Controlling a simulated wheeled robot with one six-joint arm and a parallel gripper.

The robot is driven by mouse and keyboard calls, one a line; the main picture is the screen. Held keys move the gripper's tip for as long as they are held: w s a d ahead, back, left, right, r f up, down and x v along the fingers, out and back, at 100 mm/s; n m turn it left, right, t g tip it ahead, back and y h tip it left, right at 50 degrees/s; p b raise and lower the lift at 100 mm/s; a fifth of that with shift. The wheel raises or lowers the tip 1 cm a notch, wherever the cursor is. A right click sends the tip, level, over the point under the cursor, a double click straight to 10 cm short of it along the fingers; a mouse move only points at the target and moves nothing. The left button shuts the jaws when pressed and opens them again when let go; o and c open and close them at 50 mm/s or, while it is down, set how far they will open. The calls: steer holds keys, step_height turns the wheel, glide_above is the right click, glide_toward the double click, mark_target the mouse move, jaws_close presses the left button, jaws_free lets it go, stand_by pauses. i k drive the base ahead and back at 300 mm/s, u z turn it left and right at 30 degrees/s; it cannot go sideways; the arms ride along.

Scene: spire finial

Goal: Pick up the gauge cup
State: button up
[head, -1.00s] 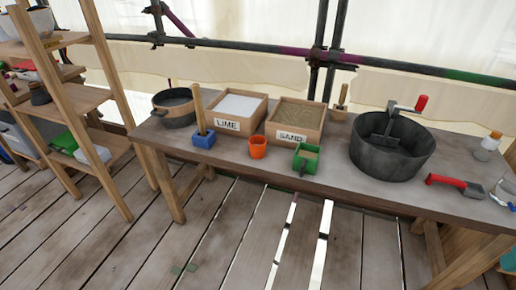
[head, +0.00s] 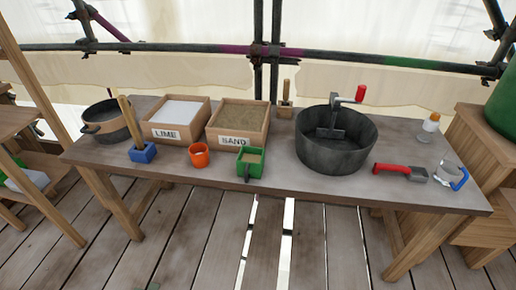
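A small orange cup (head: 199,155) stands upright near the front edge of the wooden bench (head: 310,187), in front of the gap between the lime and sand boxes. A clear jug with a blue handle (head: 450,175) is at the bench's right end. No label shows which of these is the gauge cup. My gripper is not in view.
The LIME box (head: 165,135) and SAND box (head: 233,141) stand behind the cups. A dark tub with a crank (head: 335,155) and a red-handled scoop (head: 400,170) are to the right. A blue block with a wooden handle (head: 143,152) is left. Floorboards in front are clear.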

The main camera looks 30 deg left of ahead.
mark_target(198, 153)
steer(key=z, duration=1.85)
steer(key=k, duration=2.6)
steer(key=u, duration=2.5)
steer(key=i, duration=1)
